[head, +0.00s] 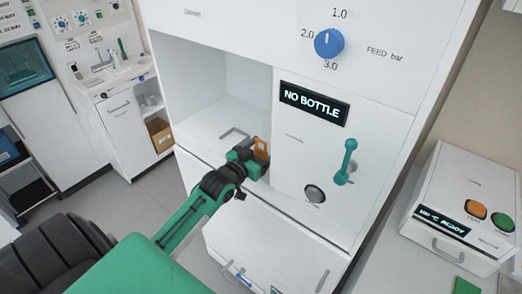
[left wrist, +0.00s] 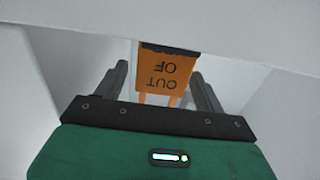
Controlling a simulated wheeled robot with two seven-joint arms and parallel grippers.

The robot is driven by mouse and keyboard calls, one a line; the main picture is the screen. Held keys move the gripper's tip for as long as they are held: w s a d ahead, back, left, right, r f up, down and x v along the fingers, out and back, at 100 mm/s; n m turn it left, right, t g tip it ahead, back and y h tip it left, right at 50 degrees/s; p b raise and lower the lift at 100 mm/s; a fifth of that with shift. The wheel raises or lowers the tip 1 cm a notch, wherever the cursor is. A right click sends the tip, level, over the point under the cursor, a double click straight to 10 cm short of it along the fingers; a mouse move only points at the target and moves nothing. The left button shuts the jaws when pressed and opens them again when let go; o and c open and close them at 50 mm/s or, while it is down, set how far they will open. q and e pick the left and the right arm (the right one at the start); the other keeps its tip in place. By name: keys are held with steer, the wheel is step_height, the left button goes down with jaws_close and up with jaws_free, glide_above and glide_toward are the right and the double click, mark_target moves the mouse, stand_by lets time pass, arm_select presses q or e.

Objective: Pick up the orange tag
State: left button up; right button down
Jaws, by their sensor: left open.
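The orange tag (head: 261,146) is at the right side of the white machine's open bay. In the left wrist view the tag (left wrist: 167,72) reads "OUT OF" upside down, with a dark strip along its top edge. My left gripper (head: 258,154) reaches into the bay at the tag. Its two dark fingers (left wrist: 159,75) are apart, one on each side of the tag, and a gap shows beside each finger. I cannot tell how deep the tag sits between them. My right gripper is not in view.
The white machine has a blue dial (head: 329,43), a "NO BOTTLE" display (head: 314,103) and a green lever (head: 346,162) right of the bay. A metal bracket (head: 234,134) lies on the bay floor. A white "READY" box (head: 462,205) stands at right.

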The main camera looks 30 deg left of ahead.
arm_select(q)
steer(key=shift+w, duration=0.45)
steer(key=c, duration=1.1)
steer(key=shift+o, duration=0.2)
